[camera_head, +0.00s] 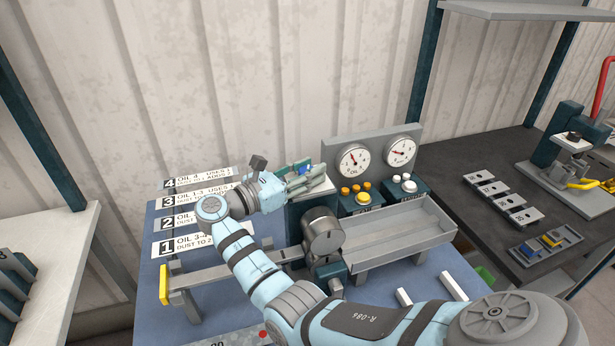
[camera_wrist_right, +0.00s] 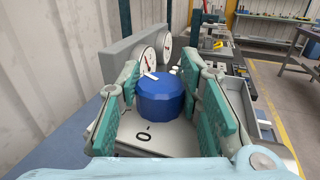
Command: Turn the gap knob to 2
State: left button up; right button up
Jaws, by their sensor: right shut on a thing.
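The gap knob is a blue faceted knob (camera_wrist_right: 160,98) with a white pointer mark on its top edge, toward the gauges. It sits on a pale dial plate (camera_wrist_right: 170,143) where a "0" is readable on the near side; other numbers are hidden, so I cannot tell which one the pointer meets. My right gripper (camera_wrist_right: 160,80) has its green-padded fingers on both sides of the knob and is shut on it. In the head view the right gripper (camera_head: 308,180) is at the left end of the gauge panel, covering most of the knob. My left gripper is not in view.
Two round gauges (camera_head: 353,160) stand on a grey panel right of the knob. Orange and white buttons (camera_head: 363,187) sit below them. A grey trough (camera_head: 400,232) lies in front. Numbered oil signs (camera_head: 200,183) stand to the left. A dark bench (camera_head: 490,165) is at right.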

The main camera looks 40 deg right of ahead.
jog(key=shift+f+m+g+b, duration=0.15)
jog(key=shift+m+g+b, duration=0.15)
jog(key=shift+g, duration=0.3)
jog(key=o, duration=1.2)
jog(key=shift+d, duration=0.1)
jog(key=a, duration=1.2)
jog(key=shift+w, duration=0.4)
